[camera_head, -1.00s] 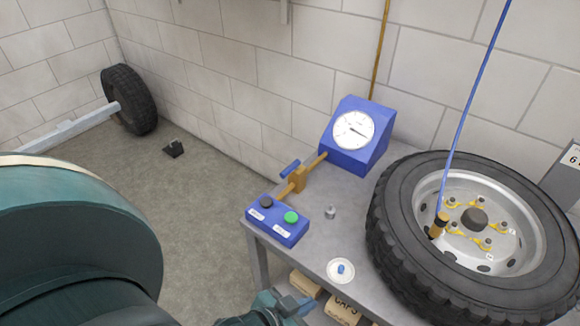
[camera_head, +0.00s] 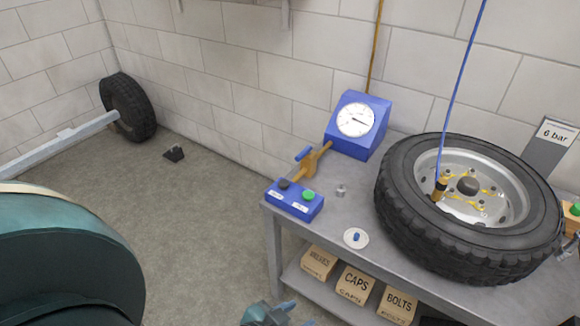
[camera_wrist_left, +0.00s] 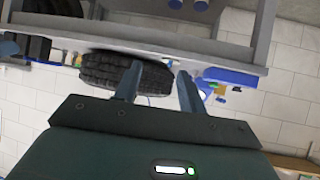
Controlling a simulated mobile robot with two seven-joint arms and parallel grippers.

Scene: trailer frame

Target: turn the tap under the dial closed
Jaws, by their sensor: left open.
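The tap (camera_head: 311,164) is a brass valve with a short blue lever (camera_head: 303,154). It sits on a brass pipe between the blue dial box (camera_head: 345,143) with its white round dial (camera_head: 356,120) and a blue button box (camera_head: 295,201). The lever looks set at an angle across the pipe. My left gripper (camera_head: 288,306) is at the bottom edge, low in front of the bench and well apart from the tap. In the left wrist view my left gripper (camera_wrist_left: 158,82) has its fingers apart, with nothing between them. My right gripper is not recognisable in view.
A large tyre (camera_head: 405,211) lies on the grey bench (camera_head: 322,228). A blue hose (camera_head: 458,90) runs down to its wheel. A small white dish (camera_head: 348,244) and a nut (camera_head: 341,191) are on the bench. Labelled boxes (camera_head: 354,282) fill the lower shelf.

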